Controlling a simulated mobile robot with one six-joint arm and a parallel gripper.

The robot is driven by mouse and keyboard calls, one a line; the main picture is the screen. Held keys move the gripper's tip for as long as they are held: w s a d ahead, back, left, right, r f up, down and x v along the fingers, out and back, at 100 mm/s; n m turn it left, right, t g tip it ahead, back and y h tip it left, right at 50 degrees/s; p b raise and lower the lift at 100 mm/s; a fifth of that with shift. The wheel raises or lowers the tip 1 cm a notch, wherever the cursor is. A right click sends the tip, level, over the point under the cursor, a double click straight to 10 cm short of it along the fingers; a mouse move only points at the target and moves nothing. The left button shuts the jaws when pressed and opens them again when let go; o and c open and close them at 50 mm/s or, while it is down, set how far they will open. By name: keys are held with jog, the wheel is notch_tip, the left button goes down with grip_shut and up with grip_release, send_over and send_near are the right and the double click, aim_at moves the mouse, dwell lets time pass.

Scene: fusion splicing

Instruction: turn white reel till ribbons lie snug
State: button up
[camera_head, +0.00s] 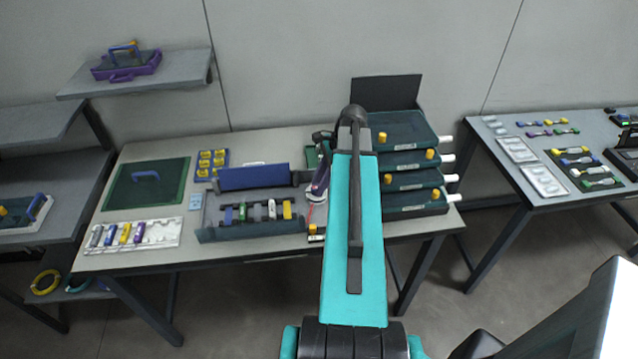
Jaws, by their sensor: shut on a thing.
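A small part of the white reel (316,201) shows on the middle table, left of my arm. Thin red ribbons (309,214) run near it; the picture is too small to tell whether they lie snug or slack. My gripper (318,190) comes down at the reel from above and is shut on it. The purple and dark parts of the wrist and my teal arm link cover much of this spot. The fingertips and most of the reel are hidden.
Right of my arm stand stacked dark green trays (408,163) with yellow knobs and white rods jutting right. Left of the reel is a blue-lidded grey case (250,232) with several coloured pieces. A green mat (118,191) and white rack (165,232) lie further left.

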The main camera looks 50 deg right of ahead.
jog(key=o, duration=1.1)
jog(key=shift+c, duration=0.2)
jog(key=shift+d+r, duration=0.1)
jog(key=shift+r, duration=0.05)
jog(key=b+v, duration=0.2)
jog(key=v, duration=1.1)
jog(key=shift+d+r+b, duration=0.15)
jog(key=shift+r+b, duration=0.05)
jog(key=shift+b, duration=0.15)
jog(key=shift+s, duration=0.1)
